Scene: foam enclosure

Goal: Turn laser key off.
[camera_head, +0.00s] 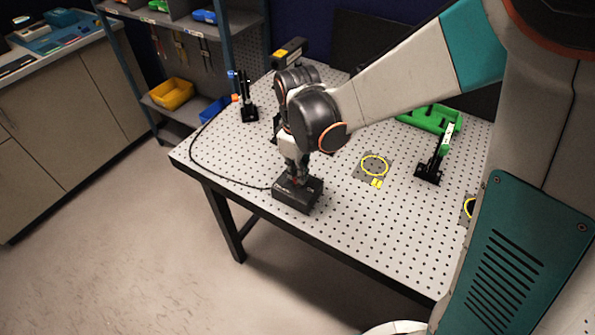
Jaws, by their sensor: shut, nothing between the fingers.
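A black box (298,196), likely the laser controller with the key, sits near the front left edge of the perforated table. A black cable runs from its left side along the table edge. My gripper (297,181) points down at the top of this box, its fingers shut with nothing between them. The fingertips are at or just above the box top; I cannot tell whether they touch it. The key is hidden by the gripper or too small to make out, so its position cannot be read.
The perforated table (215,160) also bears black posts (247,108), a green fixture (432,118), a black and green mount (434,160) and a yellow ring mark (374,166). Shelves with a yellow bin (171,94) stand behind left. The floor at front left is clear.

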